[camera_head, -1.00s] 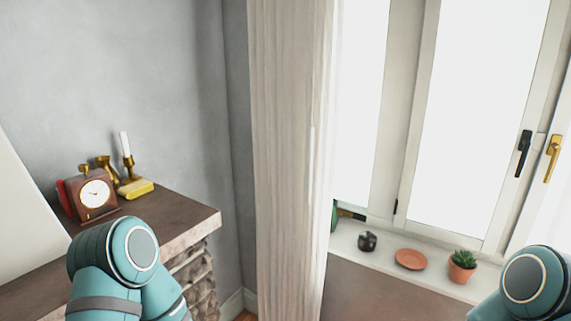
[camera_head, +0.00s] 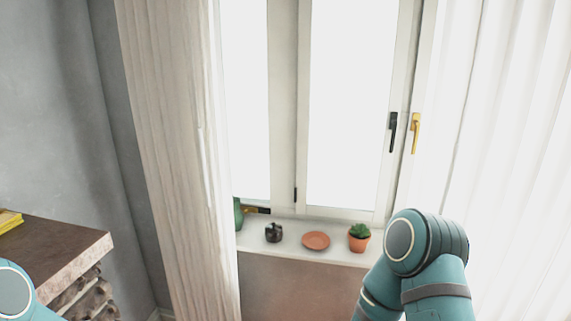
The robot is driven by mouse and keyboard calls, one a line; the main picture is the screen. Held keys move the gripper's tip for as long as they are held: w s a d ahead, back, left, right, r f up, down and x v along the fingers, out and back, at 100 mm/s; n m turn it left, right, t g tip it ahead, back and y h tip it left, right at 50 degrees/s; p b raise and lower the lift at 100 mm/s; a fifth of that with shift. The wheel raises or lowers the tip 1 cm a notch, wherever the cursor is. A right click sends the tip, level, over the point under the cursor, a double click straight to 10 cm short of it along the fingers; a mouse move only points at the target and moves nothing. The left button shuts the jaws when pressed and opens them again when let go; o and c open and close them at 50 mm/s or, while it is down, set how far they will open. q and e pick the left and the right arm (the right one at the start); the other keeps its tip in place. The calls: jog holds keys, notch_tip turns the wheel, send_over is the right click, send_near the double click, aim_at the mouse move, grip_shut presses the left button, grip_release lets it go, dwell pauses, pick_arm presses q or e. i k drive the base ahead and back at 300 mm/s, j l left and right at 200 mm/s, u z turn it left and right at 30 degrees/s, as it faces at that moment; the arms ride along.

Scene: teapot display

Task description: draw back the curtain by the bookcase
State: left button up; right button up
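A pale, bunched curtain (camera_head: 172,130) hangs at the left side of the window, beside the grey wall corner. A second, white pleated curtain (camera_head: 520,150) hangs at the right and covers that side of the window. No bookcase shows in the view. Only my arm links are visible, low at the left and low at the right. Both grippers are out of the picture, so whether they hold anything is hidden.
A window sill (camera_head: 340,253) holds a green object (camera_head: 238,213), a small dark pot (camera_head: 273,232), a terracotta saucer (camera_head: 316,240) and a potted succulent (camera_head: 359,238). A brown mantel (camera_head: 60,250) with a stone edge juts out at lower left. The window has a black handle (camera_head: 392,132) and a gold handle (camera_head: 415,133).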

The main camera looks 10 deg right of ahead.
aim_at(459, 38)
jog(key=l+z, duration=0.1)
jog(key=z, duration=0.35)
jog(key=i+z, duration=0.15)
jog(key=z, duration=0.3)
jog(key=l+z, duration=0.1)
jog(key=z, duration=0.35)
jog(key=i+j, duration=0.05)
